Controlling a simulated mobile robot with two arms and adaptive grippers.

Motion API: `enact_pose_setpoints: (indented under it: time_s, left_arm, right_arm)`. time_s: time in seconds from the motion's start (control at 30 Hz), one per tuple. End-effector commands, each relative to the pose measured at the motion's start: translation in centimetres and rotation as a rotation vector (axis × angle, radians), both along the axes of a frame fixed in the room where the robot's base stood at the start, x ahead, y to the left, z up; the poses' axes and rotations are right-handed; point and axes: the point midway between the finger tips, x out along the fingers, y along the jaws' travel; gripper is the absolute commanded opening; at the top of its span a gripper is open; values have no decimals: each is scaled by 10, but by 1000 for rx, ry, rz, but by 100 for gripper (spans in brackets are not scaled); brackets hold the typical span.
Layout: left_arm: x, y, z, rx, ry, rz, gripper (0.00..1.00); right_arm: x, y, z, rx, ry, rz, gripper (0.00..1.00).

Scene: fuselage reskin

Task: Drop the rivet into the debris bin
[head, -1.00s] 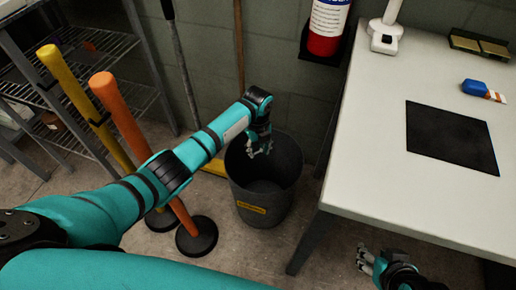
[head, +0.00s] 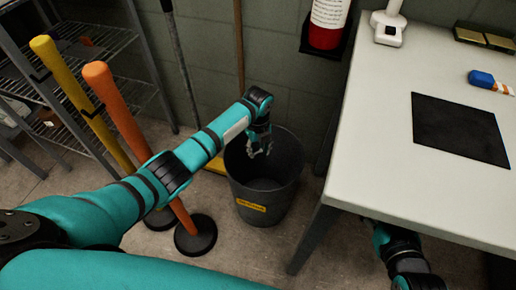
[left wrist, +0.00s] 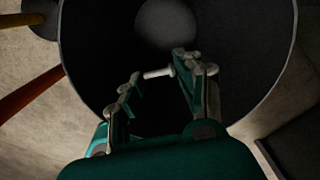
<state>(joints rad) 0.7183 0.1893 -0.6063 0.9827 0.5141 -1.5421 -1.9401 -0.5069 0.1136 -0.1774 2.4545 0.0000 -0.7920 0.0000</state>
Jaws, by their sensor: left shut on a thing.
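My left gripper (head: 259,152) points down over the mouth of the dark debris bin (head: 262,193). In the left wrist view its fingers (left wrist: 158,74) are shut on a small pale rivet (left wrist: 158,72), held crosswise between the tips. The bin's dark inside wall (left wrist: 250,60) surrounds the fingertips in that view, with a lighter round patch at its bottom. The rivet is too small to make out in the head view. My right arm shows at the table's front edge, but its gripper is hidden.
A white table (head: 385,170) with a black mat (head: 460,128) stands right of the bin. Yellow (head: 85,105) and orange (head: 125,125) posts stand to its left. A broom handle (head: 239,50) leans behind it, and a red extinguisher (head: 325,30) hangs above on the wall.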

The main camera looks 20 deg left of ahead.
Motion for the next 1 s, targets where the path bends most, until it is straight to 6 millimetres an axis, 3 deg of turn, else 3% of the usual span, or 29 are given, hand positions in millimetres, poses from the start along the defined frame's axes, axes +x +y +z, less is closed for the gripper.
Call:
enact_pose_setpoints:
  time_s: [0.2, 0.23, 0.43, 0.77, 1.0]
  left_arm:
    - [0, 0, 0, 0, 0, 0, 22]
    - [0, 0, 0, 0, 0, 0, 36]
    - [0, 0, 0, 0, 0, 0, 62]
    - [1, 0, 4, -1, -2, 0, 62]
    - [2, 0, 43, -1, -7, -1, 62]
  right_arm:
    - [0, 0, 0, 0, -2, 0, 40]
    - [0, 0, 0, 0, -2, 0, 40]
    - [0, 0, 0, 0, -1, 0, 40]
    - [0, 0, 0, 0, -1, 0, 40]
    - [0, 0, 0, 0, -1, 0, 40]
